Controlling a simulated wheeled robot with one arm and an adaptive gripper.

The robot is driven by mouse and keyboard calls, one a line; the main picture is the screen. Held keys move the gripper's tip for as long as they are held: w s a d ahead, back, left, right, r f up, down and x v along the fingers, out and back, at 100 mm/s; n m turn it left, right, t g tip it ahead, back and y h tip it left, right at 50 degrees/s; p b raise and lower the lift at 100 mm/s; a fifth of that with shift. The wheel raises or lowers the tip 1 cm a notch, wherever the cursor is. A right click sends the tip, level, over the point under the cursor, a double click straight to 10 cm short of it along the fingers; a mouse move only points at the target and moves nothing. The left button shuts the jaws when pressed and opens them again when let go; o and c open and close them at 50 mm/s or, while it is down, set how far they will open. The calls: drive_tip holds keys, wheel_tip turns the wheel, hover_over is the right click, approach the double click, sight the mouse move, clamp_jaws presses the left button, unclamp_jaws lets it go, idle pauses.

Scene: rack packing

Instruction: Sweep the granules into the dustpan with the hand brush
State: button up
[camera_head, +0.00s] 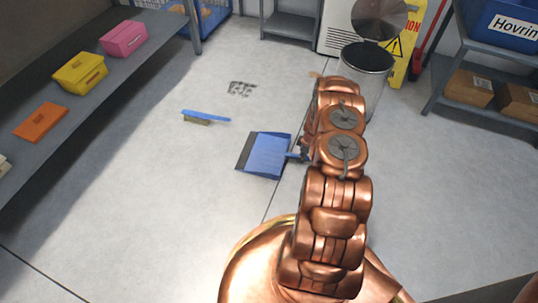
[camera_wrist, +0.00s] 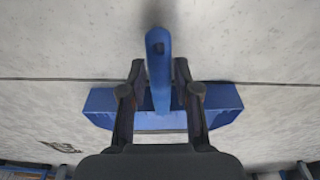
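The blue dustpan (camera_head: 264,154) lies on the floor left of my arm, its handle pointing right towards my arm. In the wrist view the dustpan (camera_wrist: 222,106) spans the middle, and its handle (camera_wrist: 158,50) rises between the two fingers of my gripper (camera_wrist: 160,70). The fingers stand apart, one on each side of the handle, with a small gap showing. The blue hand brush (camera_head: 205,116) lies on the floor left of the dustpan, bristles down. The dark granules (camera_head: 241,88) lie in a patch beyond the brush.
A shelf (camera_head: 88,88) with pink, yellow and orange boxes runs along the left. A metal bin (camera_head: 367,85) with its lid raised and a yellow caution sign (camera_head: 405,50) stand beyond my arm. A rack with boxes (camera_head: 470,88) is at right. The floor around brush and granules is clear.

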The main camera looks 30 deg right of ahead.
clamp_jaws()
drive_tip(key=shift+r, duration=0.1)
wheel_tip(320, 180, up, 12)
drive_tip(key=p, duration=0.5)
idle(0.5)
